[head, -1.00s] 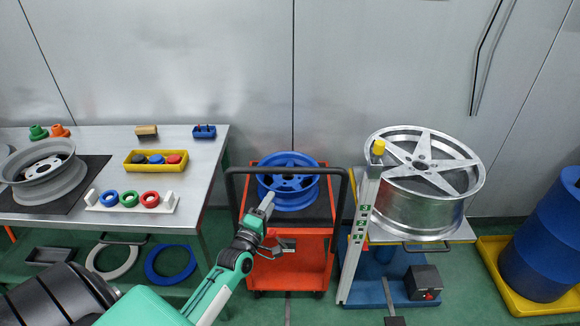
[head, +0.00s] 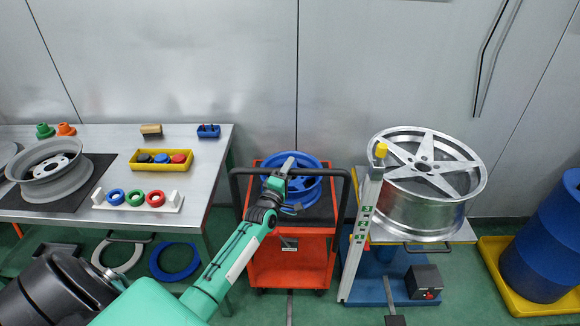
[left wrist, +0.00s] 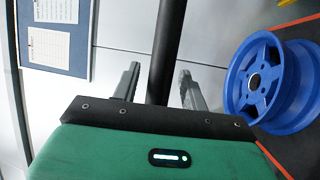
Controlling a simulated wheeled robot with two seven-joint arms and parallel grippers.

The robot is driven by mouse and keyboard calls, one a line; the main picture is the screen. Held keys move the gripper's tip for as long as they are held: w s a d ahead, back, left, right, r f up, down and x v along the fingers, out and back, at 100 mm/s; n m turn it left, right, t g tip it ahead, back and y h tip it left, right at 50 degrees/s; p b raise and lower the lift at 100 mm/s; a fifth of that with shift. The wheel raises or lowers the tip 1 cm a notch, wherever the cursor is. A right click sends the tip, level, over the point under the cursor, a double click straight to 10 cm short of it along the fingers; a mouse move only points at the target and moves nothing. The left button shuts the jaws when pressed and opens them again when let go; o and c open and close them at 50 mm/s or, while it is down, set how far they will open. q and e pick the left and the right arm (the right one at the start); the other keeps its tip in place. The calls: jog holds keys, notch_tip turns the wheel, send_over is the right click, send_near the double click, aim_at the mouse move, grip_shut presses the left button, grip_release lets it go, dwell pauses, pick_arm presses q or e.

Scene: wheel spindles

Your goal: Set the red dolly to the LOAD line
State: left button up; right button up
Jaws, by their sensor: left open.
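The red dolly (head: 290,262) stands on the floor between the workbench and a lift stand. Its black push handle (head: 335,172) crosses above its deck. A blue wheel (head: 308,190) lies on the deck and also shows in the left wrist view (left wrist: 262,84). My left gripper (head: 286,167) is open at the handle, partly covering it and the wheel. In the left wrist view the black handle bar (left wrist: 166,50) runs between the two separated fingers (left wrist: 158,86); I cannot tell whether they touch it. No LOAD lettering is readable. My right gripper is out of view.
The steel workbench (head: 210,170) at left holds a grey wheel (head: 52,172), coloured rings and a yellow tray (head: 140,167). The blue lift stand (head: 372,285) at right bears a silver wheel (head: 425,205). A blue drum (head: 545,240) stands far right. Grey strips (head: 290,306) mark the floor.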

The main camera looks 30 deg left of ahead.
pick_arm(q)
jog(key=shift+w+a+r, duration=0.1)
jog(key=shift+w, duration=0.45)
grip_shut()
